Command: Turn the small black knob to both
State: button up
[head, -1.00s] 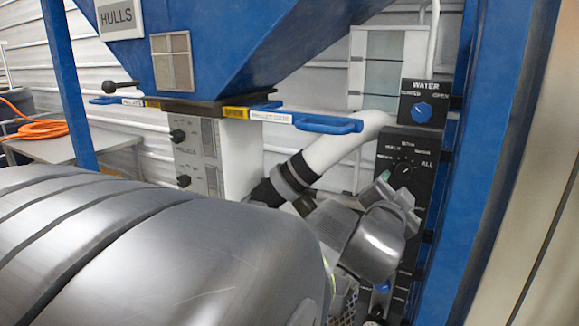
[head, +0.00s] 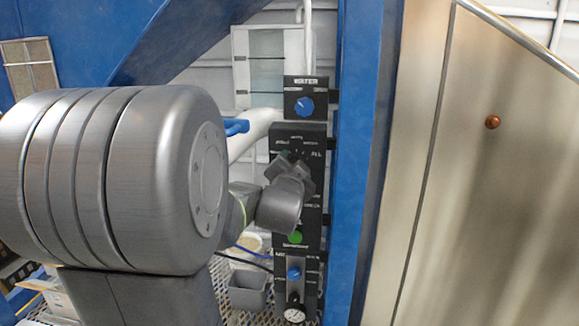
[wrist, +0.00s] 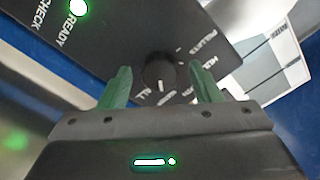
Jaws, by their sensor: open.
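The small black knob (wrist: 160,75) is in the wrist view, on a black panel (wrist: 110,30) with white lettering. A short white mark on it points down in the picture. "PELLETS" is readable at its upper right and "ALL" at its lower left; other labels are partly hidden or blurred. My gripper (wrist: 161,78) is open, its green fingers on either side of the knob, with gaps between. I cannot tell whether the tips reach its depth. In the head view my gripper (head: 293,165) is in front of the upper part of the panel (head: 284,133) and hides the knob.
A WATER box with a blue knob (head: 305,105) is just above the panel. A green button (head: 295,238) and a smaller blue knob (head: 293,274) are below. A blue post (head: 358,150) stands close on the right. A grey bin (head: 248,290) is low left.

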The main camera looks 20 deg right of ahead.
jog(key=c, duration=1)
jog(key=shift+n+b, duration=0.7)
jog(key=shift+n, duration=3.1)
jog(key=o, duration=1)
